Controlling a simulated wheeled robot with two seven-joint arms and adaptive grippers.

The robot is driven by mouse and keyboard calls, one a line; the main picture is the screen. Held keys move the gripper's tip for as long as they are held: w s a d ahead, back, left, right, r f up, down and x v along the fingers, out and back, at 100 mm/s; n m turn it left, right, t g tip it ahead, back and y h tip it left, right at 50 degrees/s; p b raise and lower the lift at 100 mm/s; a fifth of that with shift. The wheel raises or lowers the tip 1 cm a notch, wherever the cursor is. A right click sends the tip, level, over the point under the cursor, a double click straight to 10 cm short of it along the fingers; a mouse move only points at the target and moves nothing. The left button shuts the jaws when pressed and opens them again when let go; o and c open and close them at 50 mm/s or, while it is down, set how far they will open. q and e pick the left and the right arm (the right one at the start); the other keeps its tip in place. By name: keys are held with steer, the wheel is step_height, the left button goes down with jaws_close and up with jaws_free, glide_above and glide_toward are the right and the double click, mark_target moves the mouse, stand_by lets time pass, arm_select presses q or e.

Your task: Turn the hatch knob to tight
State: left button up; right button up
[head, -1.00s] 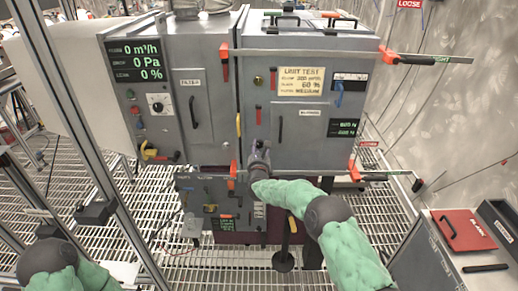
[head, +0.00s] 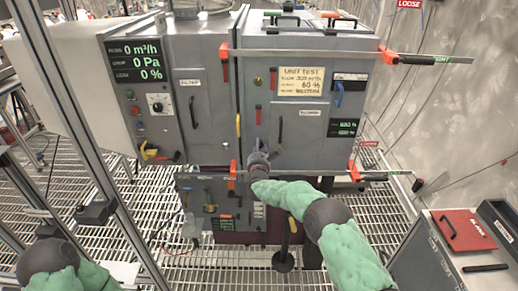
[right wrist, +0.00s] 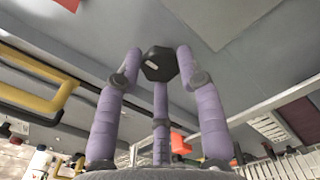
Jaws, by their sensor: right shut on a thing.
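The hatch knob (right wrist: 159,63) is a dark, many-sided knob with a pale mark on its face, on a grey panel in the right wrist view. My right gripper (right wrist: 160,70) has three purple fingers closed around it. In the head view, this right gripper (head: 258,147) is at the lower front of the large grey cabinet (head: 305,150), and it hides the knob there. My left arm shows at the lower left, but its gripper is out of the picture.
Clamp bars cross the cabinet, an upper one (head: 300,54) and a lower one with a black end (head: 418,185). A LOOSE sign (head: 410,4) hangs at the top right.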

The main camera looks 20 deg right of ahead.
steer(key=shift+f, duration=0.2)
steer(key=o, duration=1.1)
steer(key=shift+o, duration=0.2)
steer(key=shift+r, duration=0.1)
steer(key=v, duration=1.2)
